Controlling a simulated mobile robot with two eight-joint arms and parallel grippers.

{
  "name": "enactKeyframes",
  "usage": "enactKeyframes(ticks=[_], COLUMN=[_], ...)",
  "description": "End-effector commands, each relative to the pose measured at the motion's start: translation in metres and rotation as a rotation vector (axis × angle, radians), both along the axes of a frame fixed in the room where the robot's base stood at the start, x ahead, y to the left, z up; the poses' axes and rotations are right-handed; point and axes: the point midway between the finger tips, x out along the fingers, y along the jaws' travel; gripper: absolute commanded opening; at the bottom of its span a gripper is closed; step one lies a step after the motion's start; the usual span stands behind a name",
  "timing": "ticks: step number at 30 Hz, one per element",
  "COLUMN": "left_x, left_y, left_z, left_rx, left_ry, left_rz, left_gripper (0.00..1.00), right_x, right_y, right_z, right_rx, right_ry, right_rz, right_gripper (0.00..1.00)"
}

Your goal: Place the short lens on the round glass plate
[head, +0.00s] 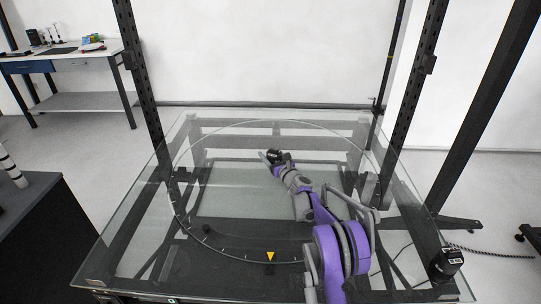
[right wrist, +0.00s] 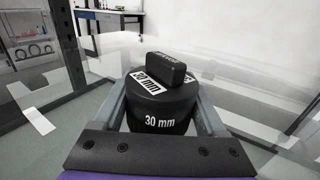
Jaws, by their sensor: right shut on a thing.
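My right gripper (head: 272,157) reaches over the round glass plate (head: 176,205), toward its far middle. It is shut on a short black lens marked 30 mm, which shows between the fingers in the right wrist view (right wrist: 160,102). In the head view the lens (head: 274,155) is small and dark at the fingertips. A smaller black block (right wrist: 164,66) with white lettering sits on top of the lens. I cannot tell whether the lens touches the glass. My left gripper is not in view.
A black lens-like object (head: 447,262) stands at the glass table's near right corner. A black-and-white striped object (head: 11,168) is on the dark cabinet (head: 45,235) at left. Dark posts (head: 144,90) rise around the table. A yellow triangle (head: 270,257) marks the plate's near edge.

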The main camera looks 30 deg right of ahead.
Motion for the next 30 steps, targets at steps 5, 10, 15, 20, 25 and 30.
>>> enactKeyframes(ticks=[5, 10, 15, 20, 25, 30], left_x=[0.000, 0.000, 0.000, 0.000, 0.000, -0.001], left_y=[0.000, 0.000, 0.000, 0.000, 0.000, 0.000], left_z=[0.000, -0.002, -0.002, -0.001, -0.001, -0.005], left_rx=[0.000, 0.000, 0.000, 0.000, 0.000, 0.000], left_ry=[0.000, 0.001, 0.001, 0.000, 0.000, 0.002], left_rz=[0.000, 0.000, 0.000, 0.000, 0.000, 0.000], left_gripper=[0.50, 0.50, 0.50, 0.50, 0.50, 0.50], right_x=[0.000, 0.000, 0.000, 0.000, -0.009, -0.042], right_y=[0.000, 0.000, 0.000, 0.000, -0.001, 0.000], right_z=[0.001, -0.003, -0.002, -0.002, 0.001, 0.000], right_rx=[0.000, 0.000, 0.000, 0.000, 0.000, -0.001], right_ry=[0.000, 0.000, 0.000, 0.000, 0.000, 0.001], right_rz=[0.000, 0.000, 0.000, 0.000, -0.001, -0.002], right_gripper=[0.00, 0.79, 1.00, 1.00, 1.00, 1.00])
